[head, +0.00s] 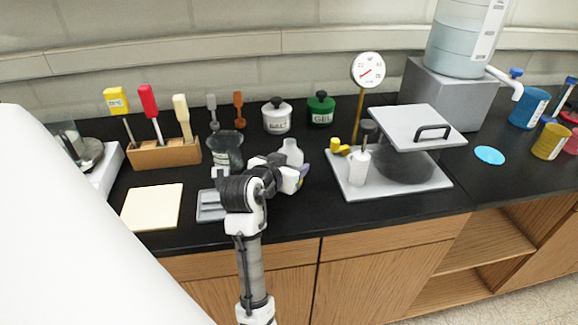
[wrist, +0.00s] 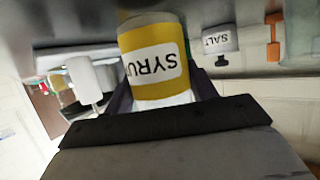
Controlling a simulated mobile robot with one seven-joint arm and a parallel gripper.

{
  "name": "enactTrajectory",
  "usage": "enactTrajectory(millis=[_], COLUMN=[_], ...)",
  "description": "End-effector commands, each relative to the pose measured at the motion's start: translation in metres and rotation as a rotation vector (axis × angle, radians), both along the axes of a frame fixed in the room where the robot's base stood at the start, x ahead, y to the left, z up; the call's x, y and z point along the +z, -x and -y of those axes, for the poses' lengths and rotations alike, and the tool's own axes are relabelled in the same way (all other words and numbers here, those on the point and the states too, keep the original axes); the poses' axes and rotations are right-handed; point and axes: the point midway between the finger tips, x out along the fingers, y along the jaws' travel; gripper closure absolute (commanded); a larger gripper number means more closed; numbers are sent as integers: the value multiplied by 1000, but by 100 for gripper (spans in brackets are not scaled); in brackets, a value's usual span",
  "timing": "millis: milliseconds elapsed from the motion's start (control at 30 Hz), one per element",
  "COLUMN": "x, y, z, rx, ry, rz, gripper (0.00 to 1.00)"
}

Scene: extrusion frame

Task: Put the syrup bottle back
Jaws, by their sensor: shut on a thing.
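The syrup bottle (wrist: 155,65) has a yellow label reading SYRU, seen upside down in the wrist view. The nearby salt label is upside down too, so the bottle looks roughly upright. My gripper (wrist: 163,98) is shut on it, with dark fingers on both sides.
The salt jar (head: 277,116) and green gel jar (head: 321,109) stand behind. A glass jar (head: 226,150) is left of the bottle. Right is a grey plate (head: 402,188) with a white bottle (head: 358,167) and dial thermometer (head: 368,70). A grey tray (head: 209,207) lies front left.

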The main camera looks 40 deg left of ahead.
Motion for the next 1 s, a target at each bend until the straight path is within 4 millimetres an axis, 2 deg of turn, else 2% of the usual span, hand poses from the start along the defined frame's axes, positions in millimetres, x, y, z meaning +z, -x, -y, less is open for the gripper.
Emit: enactTrajectory(millis=[100, 467, 500, 633, 1000], x=[-9, -14, -14, -13, -8], y=[0, 0, 0, 0, 0], z=[0, 0, 0, 0, 0], rx=[1, 0, 0, 1, 1], ry=[-1, -1, -1, -2, -2], rz=[1, 2, 1, 1, 1], gripper=[70, 70, 41, 24, 22])
